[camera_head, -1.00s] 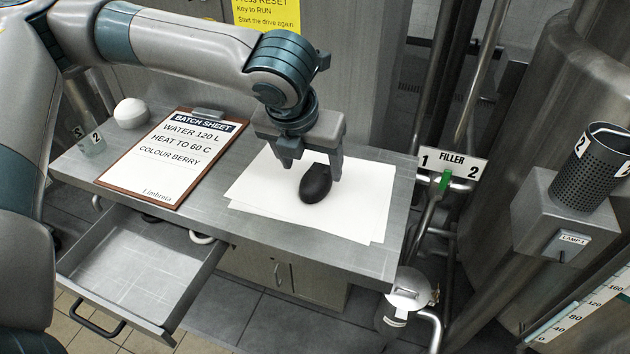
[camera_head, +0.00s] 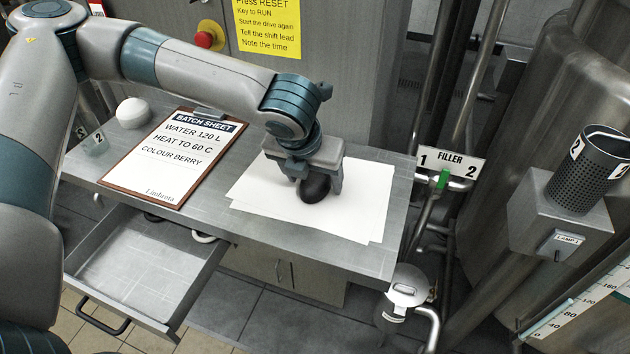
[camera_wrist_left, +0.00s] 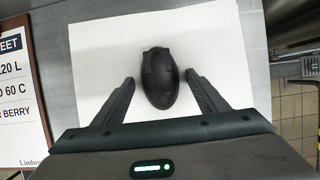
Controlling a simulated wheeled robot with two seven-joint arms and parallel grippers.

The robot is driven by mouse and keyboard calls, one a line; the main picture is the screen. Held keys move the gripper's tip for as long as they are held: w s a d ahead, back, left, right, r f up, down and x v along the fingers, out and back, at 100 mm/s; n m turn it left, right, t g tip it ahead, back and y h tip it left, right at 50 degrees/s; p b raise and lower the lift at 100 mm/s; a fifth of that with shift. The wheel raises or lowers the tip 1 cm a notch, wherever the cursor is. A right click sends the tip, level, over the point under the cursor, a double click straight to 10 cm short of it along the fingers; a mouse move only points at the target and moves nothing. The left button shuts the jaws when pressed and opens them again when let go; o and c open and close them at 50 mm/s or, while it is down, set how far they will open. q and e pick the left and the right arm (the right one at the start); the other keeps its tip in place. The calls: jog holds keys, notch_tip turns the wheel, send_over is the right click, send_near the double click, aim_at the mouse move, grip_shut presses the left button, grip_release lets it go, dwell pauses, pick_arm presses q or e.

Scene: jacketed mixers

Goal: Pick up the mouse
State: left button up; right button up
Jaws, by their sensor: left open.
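The black mouse (camera_head: 314,188) lies on white paper sheets (camera_head: 262,196) on the metal worktop, partly hidden by my left gripper in the head view. My left gripper (camera_head: 317,190) points down at it with its fingers on either side. In the left wrist view the mouse (camera_wrist_left: 159,78) sits between the two open fingers (camera_wrist_left: 158,88), with white paper showing between it and each finger. No grip on the mouse shows. My right gripper is not in view.
A clipboard with a batch sheet (camera_head: 165,165) lies left of the paper, with a white dome-shaped object (camera_head: 131,113) further left. An open empty drawer (camera_head: 140,275) juts out below the worktop.

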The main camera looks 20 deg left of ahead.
aim_at(318, 174)
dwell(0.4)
pick_arm(q)
jog(key=c, duration=1.2)
jog(key=shift+o, duration=0.2)
jog(key=shift+r, duration=0.1)
jog(key=shift+r+b, duration=0.3)
jog(key=shift+r, duration=0.25)
notch_tip(318, 174, up, 2)
jog(key=shift+r+b, duration=0.2)
jog(key=shift+b, duration=0.2)
jog(key=s+d+r+b, duration=0.2)
jog(key=s+d+r, duration=0.5)
jog(key=s, duration=0.2)
jog(key=shift+d+r+b, duration=0.15)
jog(key=shift+d+b, duration=0.05)
jog(key=shift+b, duration=0.15)
jog(key=shift+s, duration=0.1)
